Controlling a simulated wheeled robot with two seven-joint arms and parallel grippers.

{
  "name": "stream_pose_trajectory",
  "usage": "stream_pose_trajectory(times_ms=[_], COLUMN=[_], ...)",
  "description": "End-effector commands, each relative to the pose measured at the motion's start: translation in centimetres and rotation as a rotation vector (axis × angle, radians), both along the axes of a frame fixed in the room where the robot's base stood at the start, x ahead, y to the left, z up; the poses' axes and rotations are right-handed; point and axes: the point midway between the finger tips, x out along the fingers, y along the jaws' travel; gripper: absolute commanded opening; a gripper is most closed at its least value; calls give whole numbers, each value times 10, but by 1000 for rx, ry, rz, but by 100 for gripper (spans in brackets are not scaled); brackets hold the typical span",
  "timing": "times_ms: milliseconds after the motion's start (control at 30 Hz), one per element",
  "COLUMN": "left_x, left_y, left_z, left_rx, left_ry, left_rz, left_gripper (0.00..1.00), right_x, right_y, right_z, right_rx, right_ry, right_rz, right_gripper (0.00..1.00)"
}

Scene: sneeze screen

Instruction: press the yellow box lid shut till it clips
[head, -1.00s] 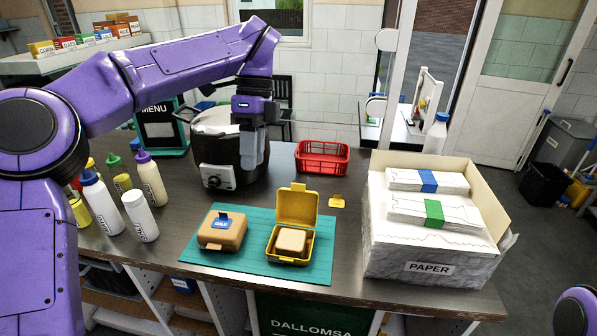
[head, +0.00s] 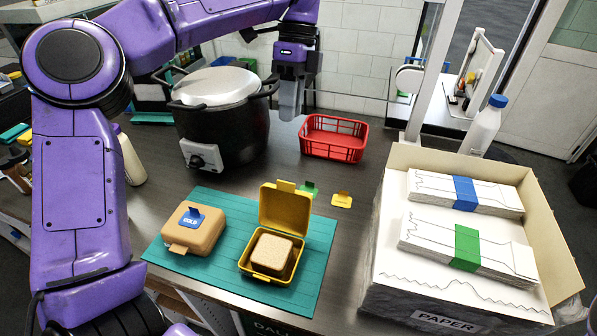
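The yellow box (head: 262,273) stands on the teal mat (head: 209,278) with its lid (head: 285,209) raised upright at the back. A sandwich-like tan block (head: 272,254) sits inside it. A closed tan box (head: 192,229) with a blue tag stands left of it on the mat. My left gripper (head: 290,108) points down above the counter, behind the yellow box and well apart from it, between the black pot and the red basket. Its fingers look close together, but I cannot see a gap or anything held. My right gripper is not visible.
A black pot (head: 228,135) with a pale lid stands at the back left. A red basket (head: 333,138) is at the back. A large box of paper (head: 436,290) blocks the right. Small yellow (head: 342,200) and green (head: 309,190) tags lie behind the mat.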

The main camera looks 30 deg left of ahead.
Motion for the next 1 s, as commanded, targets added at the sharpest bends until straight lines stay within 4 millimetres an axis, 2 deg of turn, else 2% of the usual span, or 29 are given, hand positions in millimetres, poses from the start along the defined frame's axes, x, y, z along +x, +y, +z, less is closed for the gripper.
stream_pose_trajectory(times_ms=[33,100,400,567,800,1000], left_x=[-1,-1,-1,-5,-21,-31], left_y=[1,2,2,1,-3,-6], left_z=[-15,-27,-64,-76,-124,-154], left_rx=[0,-1,-1,-1,-3,-1], left_ry=[-1,-1,-1,2,2,1], left_rz=[1,3,3,0,-2,-1], left_gripper=[31,31,31,31,31,31], right_x=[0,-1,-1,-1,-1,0], right_y=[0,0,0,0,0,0], right_z=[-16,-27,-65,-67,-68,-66], right_rx=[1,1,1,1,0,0], right_ry=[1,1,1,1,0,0], right_rz=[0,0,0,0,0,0], right_gripper=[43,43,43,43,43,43])
